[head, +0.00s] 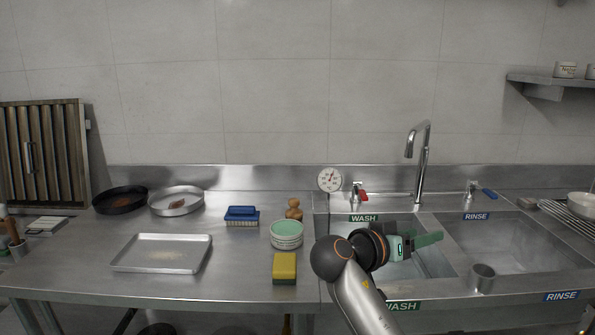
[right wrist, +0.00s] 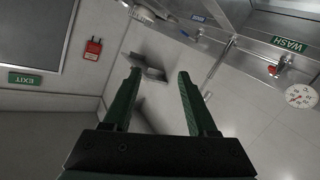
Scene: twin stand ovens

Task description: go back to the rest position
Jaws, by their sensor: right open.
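My right gripper (head: 428,241) is over the wash sink (head: 433,262) in the head view, with its green fingers pointing right. In the right wrist view its two fingers (right wrist: 158,75) stand apart with nothing between them. My right arm comes up from the bottom and hides part of the wash sink. My left gripper does not show in either view.
A yellow sponge (head: 285,266), stacked green bowls (head: 287,234), a blue brush (head: 241,214) and a metal tray (head: 162,253) sit on the left counter. Two pans stand behind the tray. A tall faucet (head: 420,165) rises behind the sinks. A metal cup (head: 482,278) stands near the rinse sink (head: 510,245).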

